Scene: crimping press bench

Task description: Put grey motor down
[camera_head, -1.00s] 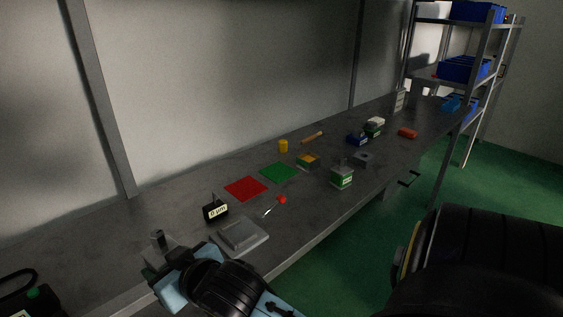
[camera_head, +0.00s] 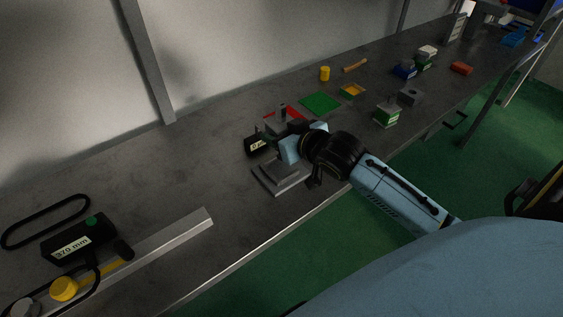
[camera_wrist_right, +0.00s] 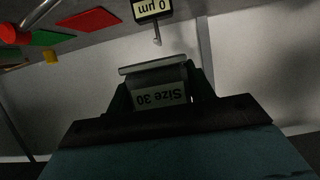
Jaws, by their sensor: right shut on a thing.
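My right gripper (camera_head: 287,138) is shut on the grey motor (camera_head: 277,127) and holds it over the bench near the red mat (camera_head: 295,112). The motor's shaft points up in the head view, and my gripper hides part of its body. In the right wrist view the motor (camera_wrist_right: 158,88) sits between the fingers, with an upside-down "Size 30" label. I cannot tell whether its base touches the bench. The green mat (camera_head: 320,103) lies just beyond the red one. My left gripper is not in view.
A black gauge reading 0 µm (camera_head: 257,146) stands close left of my gripper, and a grey plate-like block (camera_head: 277,177) lies in front. A 370 mm device (camera_head: 80,240) and metal rail (camera_head: 170,240) are at left. Several small parts stand farther right. The left-middle bench is bare.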

